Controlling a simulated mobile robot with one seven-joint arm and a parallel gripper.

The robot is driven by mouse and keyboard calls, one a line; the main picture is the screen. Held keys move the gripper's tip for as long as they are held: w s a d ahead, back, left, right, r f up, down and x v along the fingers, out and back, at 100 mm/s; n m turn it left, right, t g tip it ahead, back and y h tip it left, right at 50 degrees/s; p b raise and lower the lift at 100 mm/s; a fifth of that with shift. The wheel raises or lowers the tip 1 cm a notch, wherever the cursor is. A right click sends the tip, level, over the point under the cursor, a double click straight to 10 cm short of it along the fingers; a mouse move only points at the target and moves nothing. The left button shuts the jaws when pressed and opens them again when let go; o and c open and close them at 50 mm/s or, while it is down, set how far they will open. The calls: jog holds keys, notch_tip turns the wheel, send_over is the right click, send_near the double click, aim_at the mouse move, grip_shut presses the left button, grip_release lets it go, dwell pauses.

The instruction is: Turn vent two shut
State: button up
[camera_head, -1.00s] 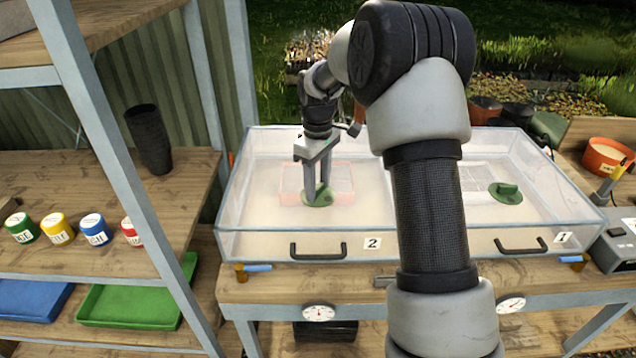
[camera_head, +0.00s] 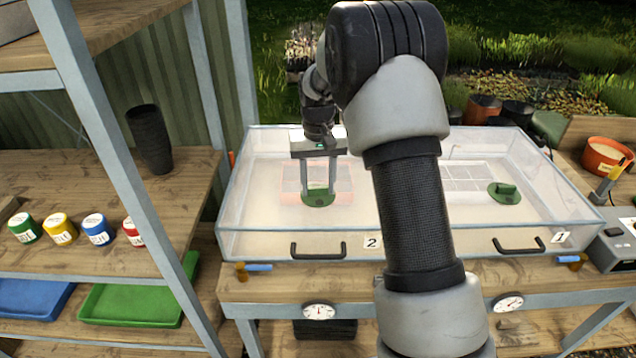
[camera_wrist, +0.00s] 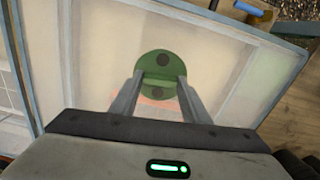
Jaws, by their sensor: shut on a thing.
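Vent two is a round green disc with a raised grip (camera_head: 318,201), set in the clear lid above the label 2 (camera_head: 372,244). My gripper (camera_head: 318,189) reaches down to it from above, with one finger at each side of the grip, and is shut on it. In the wrist view the green vent (camera_wrist: 159,62) lies between and beyond the two fingertips of my gripper (camera_wrist: 159,82). The grip runs across from finger to finger. The fingers hide its ends.
A second green vent (camera_head: 504,193) is on the right half of the lid, above label 1 (camera_head: 561,237). Black handles (camera_head: 318,251) line the front edge. Dial gauges (camera_head: 319,312) are on the bench front. A shelf with colored pots (camera_head: 94,229) stands at the left.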

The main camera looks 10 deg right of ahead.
aim_at(318, 187)
jog(key=shift+r+m, duration=0.1)
jog(key=shift+m, duration=0.5)
jog(key=o, duration=1)
jog(key=shift+o, duration=0.2)
notch_tip(318, 187, up, 17)
jog(key=shift+r+p, duration=0.2)
jog(key=shift+p, duration=0.25)
